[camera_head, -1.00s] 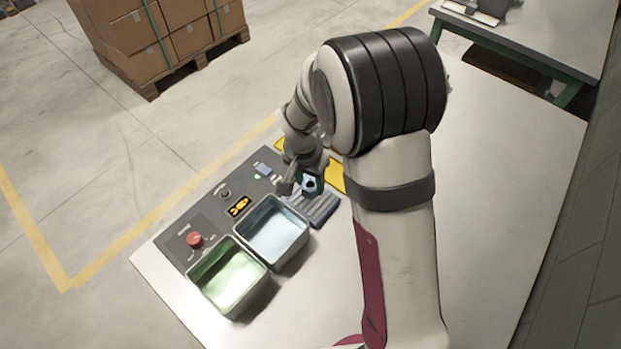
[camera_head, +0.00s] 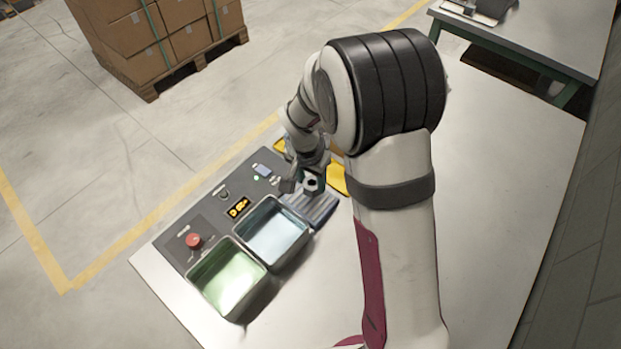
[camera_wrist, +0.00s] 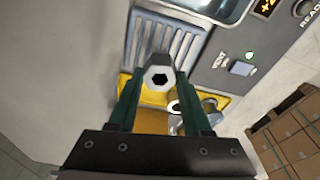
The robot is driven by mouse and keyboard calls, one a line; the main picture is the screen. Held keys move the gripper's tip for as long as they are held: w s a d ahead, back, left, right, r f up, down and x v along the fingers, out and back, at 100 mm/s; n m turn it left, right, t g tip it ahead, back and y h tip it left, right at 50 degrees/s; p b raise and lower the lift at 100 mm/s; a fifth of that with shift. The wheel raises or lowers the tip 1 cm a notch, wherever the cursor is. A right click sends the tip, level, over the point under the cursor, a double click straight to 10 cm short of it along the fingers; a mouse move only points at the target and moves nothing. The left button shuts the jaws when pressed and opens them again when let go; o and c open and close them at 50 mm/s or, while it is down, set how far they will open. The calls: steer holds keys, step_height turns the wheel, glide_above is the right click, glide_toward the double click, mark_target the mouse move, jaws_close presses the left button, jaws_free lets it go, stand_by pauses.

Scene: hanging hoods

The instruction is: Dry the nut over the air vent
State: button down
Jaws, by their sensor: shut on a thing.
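A light grey hex nut (camera_wrist: 159,75) with a dark hole is between the fingertips of my gripper (camera_wrist: 158,88), which is shut on it. The nut (camera_head: 311,184) also shows in the head view, close to my gripper (camera_head: 302,179). The air vent (camera_wrist: 187,45) is a grey-blue slatted plate. In the wrist view the nut overlaps the vent's near end, beside a yellow area. In the head view the vent (camera_head: 318,211) lies just below the nut in the picture. The height of the nut above the slats is hard to tell.
A tray of pale blue liquid (camera_head: 272,233) and one of green liquid (camera_head: 230,281) stand beside the vent. A grey panel holds a red button (camera_head: 193,240), an orange display (camera_head: 239,207) and a green light (camera_wrist: 249,55). Metal pieces (camera_wrist: 208,103) lie near the yellow area (camera_wrist: 222,98).

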steer(key=shift+s+a, duration=0.1)
stand_by(0.4)
steer(key=shift+s+a, duration=0.15)
stand_by(0.8)
steer(key=shift+w+d, duration=0.25)
steer(key=shift+w, duration=0.05)
steer(key=shift+s, duration=0.1)
stand_by(0.5)
steer(key=shift+s+a, duration=0.2)
steer(key=shift+a, duration=0.05)
steer(key=shift+r, duration=0.1)
stand_by(0.5)
